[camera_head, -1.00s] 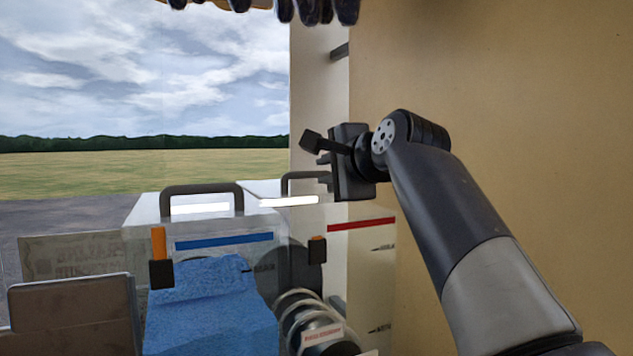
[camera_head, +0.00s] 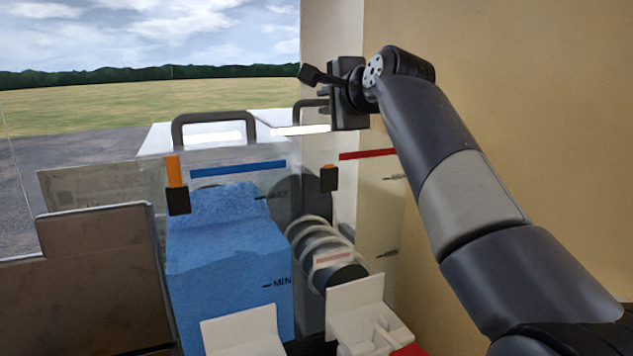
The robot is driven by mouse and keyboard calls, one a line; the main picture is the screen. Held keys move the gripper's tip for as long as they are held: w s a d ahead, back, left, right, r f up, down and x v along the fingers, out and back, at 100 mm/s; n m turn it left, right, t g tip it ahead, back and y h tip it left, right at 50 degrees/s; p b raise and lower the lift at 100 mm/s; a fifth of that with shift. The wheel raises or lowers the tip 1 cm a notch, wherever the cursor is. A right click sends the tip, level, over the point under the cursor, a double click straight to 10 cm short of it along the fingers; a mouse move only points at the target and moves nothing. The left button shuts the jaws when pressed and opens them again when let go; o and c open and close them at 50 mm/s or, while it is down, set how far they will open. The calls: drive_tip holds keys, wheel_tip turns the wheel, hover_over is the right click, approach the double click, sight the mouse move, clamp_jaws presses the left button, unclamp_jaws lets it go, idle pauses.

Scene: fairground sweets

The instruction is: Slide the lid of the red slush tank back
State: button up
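The red slush tank (camera_head: 372,215) is the clear right-hand tank with a red stripe and a coiled drum inside. No red slush shows in its visible part.
The left tank holds blue slush (camera_head: 225,235) and has its own dark lid handle (camera_head: 213,120). White dispensers (camera_head: 362,305) stand in front below. A brown panel (camera_head: 95,275) is at left. A beige wall (camera_head: 530,120) stands close on the right.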

sight(320, 104)
drive_tip(key=p+x, duration=0.1)
drive_tip(key=x, duration=0.3)
drive_tip(key=shift+s+d+f, duration=0.1)
drive_tip(key=shift+s+d, duration=0.05)
drive_tip(key=shift+s, duration=0.1)
drive_tip(key=shift+v, duration=0.9)
drive_tip(key=shift+f, duration=0.1)
